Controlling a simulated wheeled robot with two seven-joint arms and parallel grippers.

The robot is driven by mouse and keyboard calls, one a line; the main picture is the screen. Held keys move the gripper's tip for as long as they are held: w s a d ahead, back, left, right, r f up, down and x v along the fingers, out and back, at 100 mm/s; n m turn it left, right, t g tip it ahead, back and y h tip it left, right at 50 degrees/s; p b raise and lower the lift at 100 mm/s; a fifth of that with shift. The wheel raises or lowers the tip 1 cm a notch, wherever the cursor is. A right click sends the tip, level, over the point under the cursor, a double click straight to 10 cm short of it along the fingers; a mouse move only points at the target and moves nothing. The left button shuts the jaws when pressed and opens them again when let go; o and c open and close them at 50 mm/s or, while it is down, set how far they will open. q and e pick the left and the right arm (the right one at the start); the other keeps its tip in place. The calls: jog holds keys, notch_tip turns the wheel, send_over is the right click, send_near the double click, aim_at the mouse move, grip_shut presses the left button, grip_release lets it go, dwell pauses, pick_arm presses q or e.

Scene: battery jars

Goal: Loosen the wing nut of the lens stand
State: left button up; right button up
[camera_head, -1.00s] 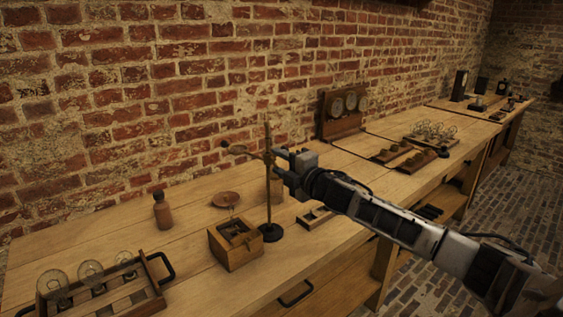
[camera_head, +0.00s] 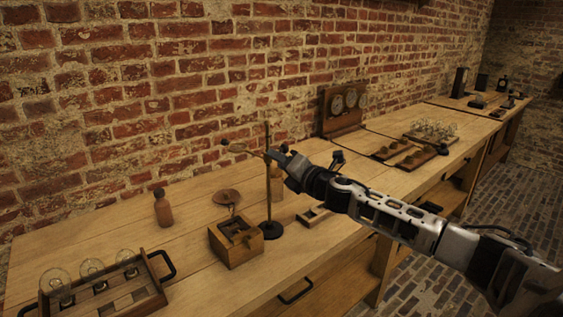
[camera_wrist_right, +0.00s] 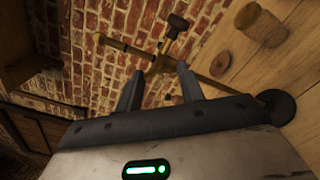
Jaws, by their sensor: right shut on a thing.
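The lens stand has a thin upright rod (camera_head: 268,190) on a round dark base (camera_head: 270,231), with a side arm (camera_head: 238,147) reaching left near its top. My right gripper (camera_head: 277,156) is at the clamp height, against the rod from the right. In the right wrist view the gripper (camera_wrist_right: 160,84) has its two fingers around the brass clamp area (camera_wrist_right: 160,64), shut on the wing nut there; the nut itself is mostly hidden. The stand's base (camera_wrist_right: 277,106) shows at the right. My left gripper is not in view.
A wooden box (camera_head: 235,243) stands close in front of the stand. A small brown bottle (camera_head: 163,208) and a tray with glass bulbs (camera_head: 105,290) are to the left. A gauge board (camera_head: 343,108) stands at the wall. The bench between bottle and bulb tray is clear.

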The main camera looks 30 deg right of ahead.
dwell(0.4)
jog(key=o, duration=1)
pick_arm(q)
jog(key=b, duration=0.1)
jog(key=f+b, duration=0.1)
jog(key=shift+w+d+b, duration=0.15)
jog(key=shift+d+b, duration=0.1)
jog(key=shift+b, duration=0.05)
pick_arm(e)
jog(key=s+d, duration=0.1)
jog(key=s, duration=1.5)
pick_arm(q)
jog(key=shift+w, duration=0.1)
pick_arm(e)
jog(key=shift+d, duration=0.1)
